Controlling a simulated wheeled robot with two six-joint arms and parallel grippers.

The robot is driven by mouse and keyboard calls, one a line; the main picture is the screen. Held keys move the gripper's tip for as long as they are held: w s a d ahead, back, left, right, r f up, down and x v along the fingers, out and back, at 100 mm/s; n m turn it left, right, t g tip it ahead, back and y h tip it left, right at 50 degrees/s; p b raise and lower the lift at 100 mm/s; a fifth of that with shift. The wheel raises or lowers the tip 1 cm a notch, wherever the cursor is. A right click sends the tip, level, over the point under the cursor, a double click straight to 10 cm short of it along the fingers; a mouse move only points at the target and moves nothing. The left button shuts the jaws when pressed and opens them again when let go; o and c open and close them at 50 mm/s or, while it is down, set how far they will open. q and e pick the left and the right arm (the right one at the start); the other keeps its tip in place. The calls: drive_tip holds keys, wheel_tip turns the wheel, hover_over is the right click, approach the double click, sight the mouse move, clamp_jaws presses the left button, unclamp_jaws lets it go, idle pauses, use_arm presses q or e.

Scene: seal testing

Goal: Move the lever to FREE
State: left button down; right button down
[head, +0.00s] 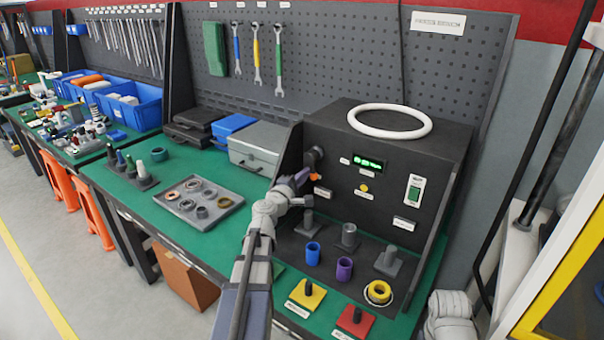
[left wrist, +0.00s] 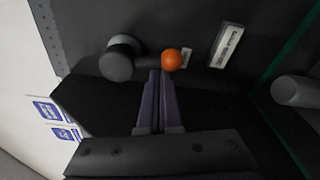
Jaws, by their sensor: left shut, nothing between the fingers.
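The lever has an orange ball knob (head: 315,177) on the left part of the black test machine's front panel (head: 385,190). In the left wrist view the orange knob (left wrist: 171,59) sits right of a dark round hub (left wrist: 117,62), with a dark rod between them. My left gripper (head: 298,178) is at the panel beside the knob. Its purple fingers are shut and empty, and in the left wrist view their tips (left wrist: 160,73) lie just below the knob and rod; I cannot tell whether they touch. A white label (left wrist: 227,45) is right of the knob, its text unreadable.
The panel also holds a green display (head: 368,163), a yellow button (head: 364,188) and a green switch (head: 414,190). A white ring (head: 390,121) lies on top. Blue (head: 313,254) and purple (head: 344,268) cylinders and dark posts stand in front. A parts tray (head: 178,203) is at left.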

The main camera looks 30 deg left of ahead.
sight(313, 175)
use_arm(q)
drive_tip(key=d+n, duration=0.1)
drive_tip(key=n, duration=0.1)
drive_tip(key=d+n+p, duration=0.1)
drive_tip(key=n, duration=0.1)
drive_tip(key=d+r+n+h+p, duration=0.1)
drive_tip(key=n, duration=0.1)
drive_tip(key=shift+s+d+n+g, duration=0.1)
drive_tip(key=shift+s+n+g, duration=0.05)
drive_tip(key=shift+n+g, duration=0.25)
drive_tip(key=n+p, duration=0.1)
drive_tip(key=n, duration=0.1)
drive_tip(key=d+r+n+p, duration=0.1)
drive_tip(key=n, duration=0.1)
drive_tip(key=d+r+n+h+p, duration=0.1)
drive_tip(key=shift+r+n, duration=0.1)
drive_tip(key=shift+n, duration=0.3)
drive_tip(key=shift+d, duration=0.1)
drive_tip(key=shift+s+r, duration=0.1)
drive_tip(key=shift+s, duration=0.05)
